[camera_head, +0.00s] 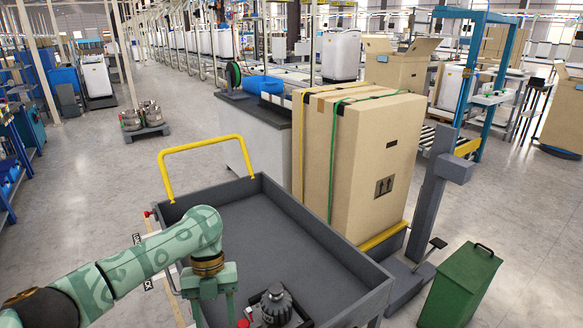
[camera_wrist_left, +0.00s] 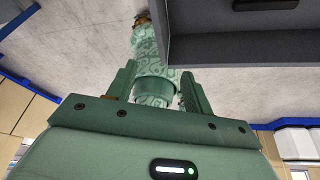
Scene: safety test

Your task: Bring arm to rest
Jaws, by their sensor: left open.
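My left arm (camera_head: 150,257), green with a light pattern, reaches in from the lower left of the head view and bends down at the wrist. My left gripper (camera_head: 213,312) hangs over the left side of the grey cart; its lower part is cut off by the frame edge. In the left wrist view, the two green fingers of this gripper (camera_wrist_left: 156,82) stand apart with nothing held between them. A green patterned part of my own body shows behind the fingers. My right gripper is in neither view.
The grey cart (camera_head: 203,213) has a yellow handle (camera_head: 206,146). A dark motor-like part (camera_head: 277,302) lies in its near end, right of my gripper. A tall strapped carton (camera_head: 375,160) stands right of the cart, with a green bin (camera_head: 459,287) nearby.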

